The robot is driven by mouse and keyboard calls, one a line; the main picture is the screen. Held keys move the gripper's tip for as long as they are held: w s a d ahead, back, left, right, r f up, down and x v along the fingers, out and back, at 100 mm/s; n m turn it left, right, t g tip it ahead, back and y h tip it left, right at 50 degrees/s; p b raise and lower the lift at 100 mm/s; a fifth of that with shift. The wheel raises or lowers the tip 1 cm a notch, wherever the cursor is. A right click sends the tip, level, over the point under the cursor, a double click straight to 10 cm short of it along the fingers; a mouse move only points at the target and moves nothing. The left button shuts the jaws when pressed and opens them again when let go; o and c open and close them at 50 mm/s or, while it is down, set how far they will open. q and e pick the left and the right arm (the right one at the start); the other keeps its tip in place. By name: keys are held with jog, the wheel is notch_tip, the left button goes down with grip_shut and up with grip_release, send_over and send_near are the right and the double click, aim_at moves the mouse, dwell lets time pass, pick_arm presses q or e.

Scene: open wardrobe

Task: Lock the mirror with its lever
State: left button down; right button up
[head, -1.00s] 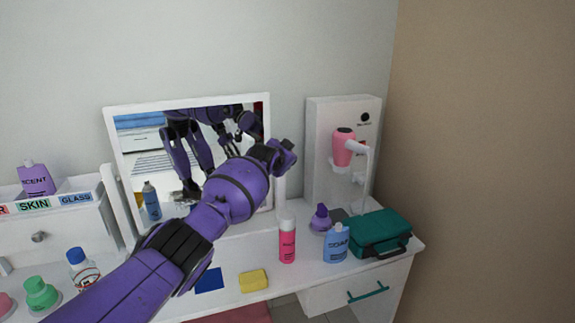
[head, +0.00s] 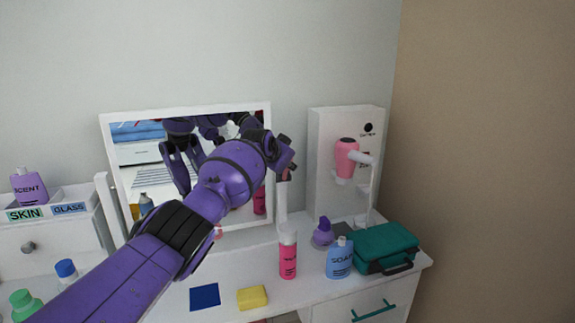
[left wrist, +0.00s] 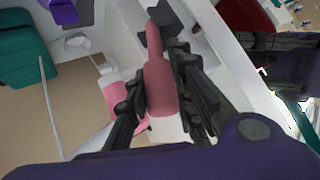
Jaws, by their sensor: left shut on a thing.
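The mirror (head: 146,170) stands on the dresser in a white frame, with a white post on each side. My left gripper (head: 287,158) is at the top of its right-hand post. In the left wrist view my left gripper (left wrist: 163,100) is shut on a long pink lever (left wrist: 159,78), its fingers along both sides. A dark grey piece and the white mirror frame (left wrist: 226,45) are beside the lever. In the head view my forearm and wrist cover part of the mirror, and most of the lever is hidden. My right gripper is not seen directly.
A pink bottle (head: 288,255), a purple bottle (head: 323,232), a blue soap bottle (head: 340,258) and a teal case (head: 386,247) stand right of the mirror. A pink hairdryer (head: 346,158) hangs on a white panel. A yellow sponge (head: 252,297) and a blue square (head: 205,297) lie in front.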

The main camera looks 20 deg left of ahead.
pick_arm(q)
jog(key=c, duration=1.7)
grip_release()
jog(key=shift+c, duration=0.2)
jog(key=shift+o, duration=1)
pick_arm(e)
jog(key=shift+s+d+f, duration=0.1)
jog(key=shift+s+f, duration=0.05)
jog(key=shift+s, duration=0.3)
pick_arm(q)
jog(key=shift+s+r, duration=0.1)
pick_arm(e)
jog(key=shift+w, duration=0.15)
pick_arm(q)
jog(key=shift+s+r, duration=0.15)
jog(key=v, duration=1.1)
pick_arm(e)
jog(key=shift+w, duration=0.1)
